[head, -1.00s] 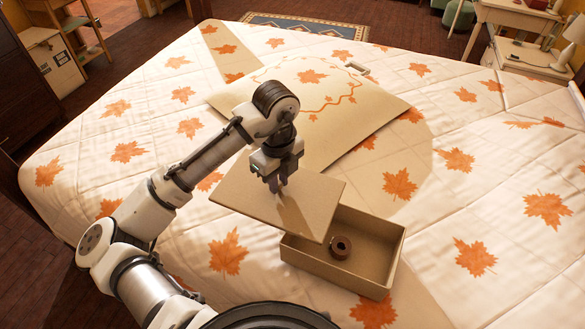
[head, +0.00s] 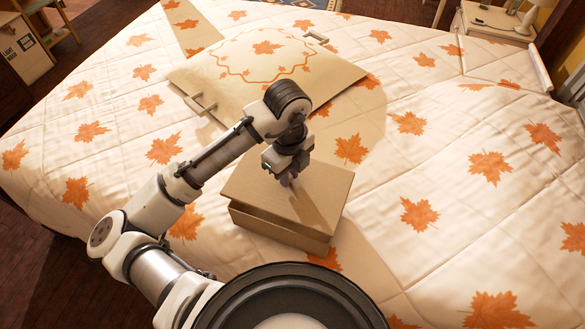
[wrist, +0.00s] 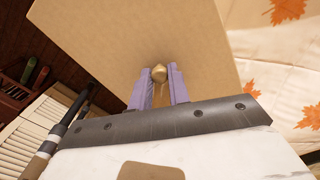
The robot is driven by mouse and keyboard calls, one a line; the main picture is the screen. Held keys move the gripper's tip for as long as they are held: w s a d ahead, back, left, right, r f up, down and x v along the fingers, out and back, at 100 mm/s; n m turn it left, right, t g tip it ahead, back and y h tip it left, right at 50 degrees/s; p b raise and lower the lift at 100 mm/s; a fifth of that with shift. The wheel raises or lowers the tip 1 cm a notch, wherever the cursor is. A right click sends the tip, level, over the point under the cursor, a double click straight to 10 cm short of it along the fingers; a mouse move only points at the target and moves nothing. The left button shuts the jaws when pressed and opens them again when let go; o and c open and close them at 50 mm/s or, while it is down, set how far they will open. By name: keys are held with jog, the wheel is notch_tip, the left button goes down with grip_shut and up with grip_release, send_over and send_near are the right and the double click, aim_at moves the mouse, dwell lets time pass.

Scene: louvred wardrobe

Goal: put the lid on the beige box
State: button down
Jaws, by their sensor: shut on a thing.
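The beige box (head: 275,230) sits on the bed with its front wall showing below the lid. The flat beige lid (head: 325,191) lies over the box opening and hides the inside. A gap at the left shows the lid slightly tilted or raised there; I cannot tell if it is seated. My gripper (head: 287,178) is above the lid, shut on its small knob. In the wrist view the fingers (wrist: 160,90) close around the round brass knob (wrist: 159,73), with the lid (wrist: 130,40) spread out beyond them.
The leaf-print quilt (head: 430,180) is clear to the right. A nightstand (head: 490,25) stands at the back right.

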jog(key=shift+f+b, duration=2.15)
jog(key=shift+f, duration=0.5)
jog(key=shift+f+b, duration=0.2)
jog(key=shift+b, duration=0.2)
dwell(0.5)
jog(key=c, duration=0.8)
grip_release()
jog(key=shift+o, duration=0.2)
jog(key=shift+r, duration=0.1)
jog(key=shift+r+p, duration=2.4)
jog(key=shift+r, duration=0.6)
jog(key=shift+c, duration=0.5)
